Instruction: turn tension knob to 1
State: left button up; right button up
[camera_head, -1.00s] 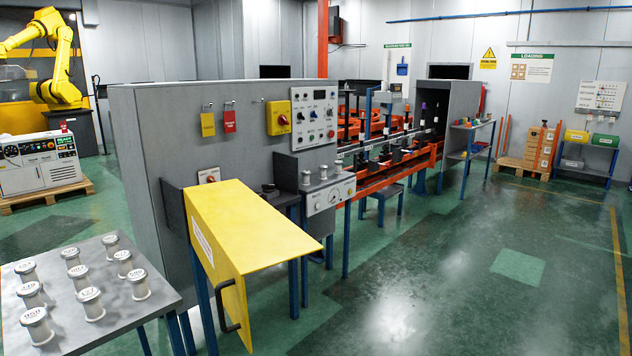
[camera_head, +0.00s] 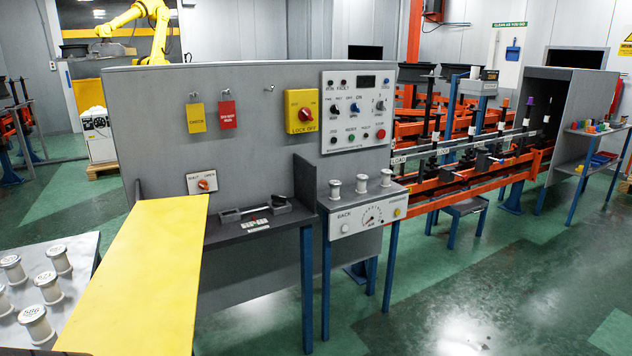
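A grey control panel (camera_head: 355,112) with several small knobs, buttons and a dark display is mounted on the grey machine wall. A small plate with an orange-red knob (camera_head: 203,184) is on the wall at left. The lettering is too small to tell which knob is the tension knob or its setting. Neither of my grippers is in view.
A yellow cover (camera_head: 140,275) juts forward at left, beside a table (camera_head: 80,245) with several white spools. A dark shelf (camera_head: 225,232) lies right of the cover. Orange rails with spindles (camera_head: 470,165) run to the right. Green floor (camera_head: 470,290) is open at front right.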

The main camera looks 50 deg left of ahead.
aim_at(278, 200)
jog(key=i, duration=1.8)
jog(key=u, duration=2.65)
jog(key=i, duration=0.7)
jog(key=z, duration=0.05)
